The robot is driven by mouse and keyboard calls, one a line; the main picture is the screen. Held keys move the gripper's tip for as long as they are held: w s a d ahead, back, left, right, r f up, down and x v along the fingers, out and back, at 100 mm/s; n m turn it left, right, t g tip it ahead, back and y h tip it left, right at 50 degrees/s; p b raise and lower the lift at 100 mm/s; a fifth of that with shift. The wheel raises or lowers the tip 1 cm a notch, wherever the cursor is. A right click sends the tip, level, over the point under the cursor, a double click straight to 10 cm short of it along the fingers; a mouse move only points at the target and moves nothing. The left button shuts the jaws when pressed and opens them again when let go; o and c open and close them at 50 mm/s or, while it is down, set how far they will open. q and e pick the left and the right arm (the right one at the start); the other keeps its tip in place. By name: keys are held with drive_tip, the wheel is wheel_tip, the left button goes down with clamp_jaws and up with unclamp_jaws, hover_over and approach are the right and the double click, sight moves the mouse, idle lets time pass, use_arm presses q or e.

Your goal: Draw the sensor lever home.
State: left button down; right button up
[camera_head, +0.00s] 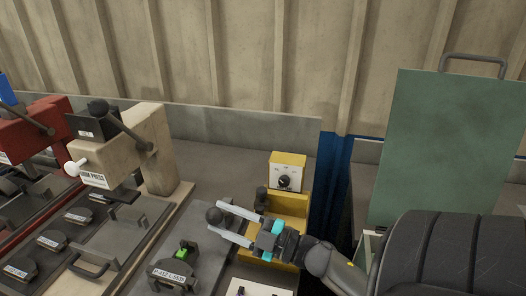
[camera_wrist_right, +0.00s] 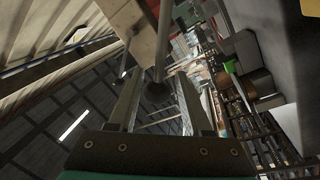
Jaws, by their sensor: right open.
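A lever with a black ball knob (camera_head: 214,215) stands by the grey fixture plate at centre; I take it for the sensor lever. My right gripper (camera_head: 224,217) reaches in from the right, its two pale fingers open on either side of the knob. In the right wrist view the dark knob (camera_wrist_right: 158,92) and its grey rod show between the open fingers (camera_wrist_right: 156,82). I cannot tell whether either finger touches it. The lever's base is hidden. My left gripper is not in view.
A yellow box with a dial (camera_head: 286,178) stands behind my gripper. A black labelled part (camera_head: 172,275) with a green piece (camera_head: 182,252) lies on the plate. A beige press (camera_head: 150,150) stands left. A green panel (camera_head: 440,150) rises at right.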

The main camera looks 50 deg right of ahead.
drive_tip(key=v, duration=1)
drive_tip(key=shift+s, duration=0.25)
